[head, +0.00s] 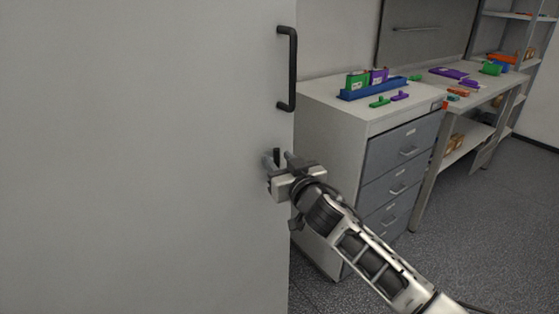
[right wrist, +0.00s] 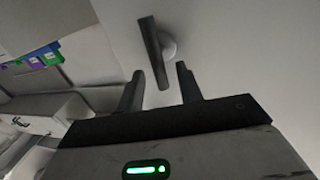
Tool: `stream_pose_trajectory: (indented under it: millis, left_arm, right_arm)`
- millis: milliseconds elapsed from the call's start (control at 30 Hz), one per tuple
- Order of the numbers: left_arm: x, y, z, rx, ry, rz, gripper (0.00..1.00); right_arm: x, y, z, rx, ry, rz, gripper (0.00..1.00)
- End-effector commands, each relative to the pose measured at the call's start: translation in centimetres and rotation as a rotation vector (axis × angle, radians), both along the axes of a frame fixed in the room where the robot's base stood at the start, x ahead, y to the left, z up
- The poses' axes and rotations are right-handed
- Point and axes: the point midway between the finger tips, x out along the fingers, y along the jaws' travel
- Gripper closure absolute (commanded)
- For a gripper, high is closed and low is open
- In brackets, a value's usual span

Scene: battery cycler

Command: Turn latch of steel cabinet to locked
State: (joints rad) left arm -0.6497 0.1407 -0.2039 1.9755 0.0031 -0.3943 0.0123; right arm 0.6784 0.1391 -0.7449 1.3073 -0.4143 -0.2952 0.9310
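The steel cabinet (head: 140,150) fills the left of the head view with its flat grey door. Its latch (head: 276,155) is a short dark lever below the handle, upright in the head view and partly hidden by my right gripper. In the right wrist view the latch (right wrist: 153,52) is a dark bar on a round pale base, its lower end near the gap between the fingers. My right gripper (head: 275,162) is at the latch, and its two fingers (right wrist: 160,85) stand apart. I cannot tell whether either finger touches the lever. My left gripper is not in view.
A black door handle (head: 292,68) sticks out above the latch. A grey drawer cabinet (head: 335,130) stands right of the door, with a blue tray (head: 372,90) and coloured blocks on top. A workbench (head: 480,93) and shelves stand behind. Open floor (head: 470,220) lies at right.

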Motion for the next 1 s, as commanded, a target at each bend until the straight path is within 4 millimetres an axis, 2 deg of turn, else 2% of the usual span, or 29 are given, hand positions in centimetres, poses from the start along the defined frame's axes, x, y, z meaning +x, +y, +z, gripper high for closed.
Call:
stream_pose_trajectory:
  millis: [367,400,500,533,1000]
  left_arm:
    - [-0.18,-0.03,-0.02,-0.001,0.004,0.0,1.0]
    - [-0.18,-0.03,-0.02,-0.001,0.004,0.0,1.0]
    - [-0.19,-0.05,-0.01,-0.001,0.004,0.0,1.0]
    - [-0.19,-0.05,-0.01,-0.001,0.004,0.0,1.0]
    - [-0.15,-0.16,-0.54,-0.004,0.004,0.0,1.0]
  right_arm:
    - [0.64,0.32,0.0,0.001,0.0,0.001,0.64]
    - [0.63,0.31,0.0,0.001,0.0,0.001,0.67]
    - [0.62,0.31,0.0,0.001,0.0,0.0,0.95]
    - [0.62,0.3,0.0,0.0,0.001,0.0,1.0]
    - [0.5,0.44,-0.19,-0.057,-0.043,0.001,1.0]
